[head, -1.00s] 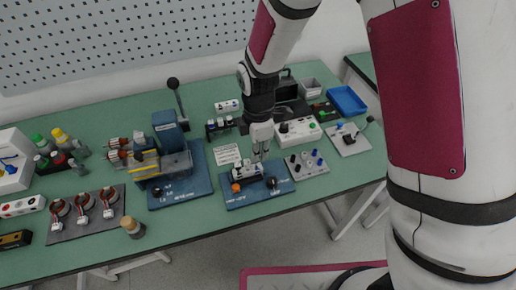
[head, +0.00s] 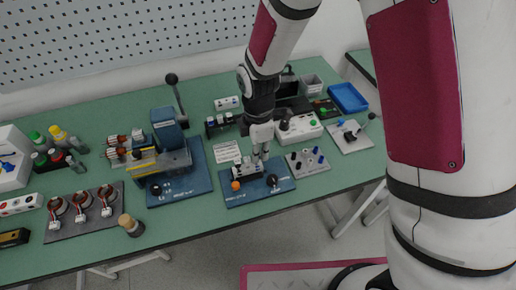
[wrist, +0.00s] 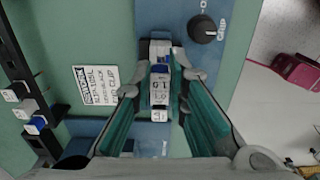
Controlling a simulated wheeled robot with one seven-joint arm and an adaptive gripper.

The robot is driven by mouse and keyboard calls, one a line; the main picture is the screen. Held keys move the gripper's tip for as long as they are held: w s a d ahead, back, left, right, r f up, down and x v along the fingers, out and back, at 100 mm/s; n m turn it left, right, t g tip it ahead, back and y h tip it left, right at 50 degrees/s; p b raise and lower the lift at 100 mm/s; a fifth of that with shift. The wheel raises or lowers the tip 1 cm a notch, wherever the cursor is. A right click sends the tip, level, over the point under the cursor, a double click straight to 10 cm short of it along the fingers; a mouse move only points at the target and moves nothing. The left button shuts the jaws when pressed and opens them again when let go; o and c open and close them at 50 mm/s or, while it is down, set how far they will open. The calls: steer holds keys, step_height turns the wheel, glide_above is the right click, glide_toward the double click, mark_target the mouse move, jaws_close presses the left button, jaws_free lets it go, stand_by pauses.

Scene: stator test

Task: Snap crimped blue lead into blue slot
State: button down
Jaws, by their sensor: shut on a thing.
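My gripper (head: 260,163) hangs fingers-down over the blue fixture plate (head: 240,200) near the table's front edge. In the wrist view, my gripper (wrist: 162,82) is closed around a small pale piece marked 1.0 (wrist: 160,90), with a blue patch at its far end; I take it to be the blue lead. Past the fingertips, a grey-white block (wrist: 158,47) stands on the plate and lines up with the held piece. It also shows in the head view (head: 243,172). I cannot tell whether the lead touches the block or sits in a slot; the fingers hide this.
A black knob (wrist: 202,28) stands on the plate beside the block. An orange knob (head: 235,186) is at its left. A grey panel with several terminals (head: 307,162) lies right, a blue press (head: 168,130) left. A small rack (wrist: 35,122) and printed card (wrist: 96,86) are nearby.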

stand_by(0.3)
steer(key=shift+f+b, duration=0.3)
steer(key=shift+f, duration=0.3)
stand_by(0.4)
steer(key=c, duration=1.5)
jaws_free()
step_height(320, 180, up, 12)
steer(key=shift+f, duration=0.1)
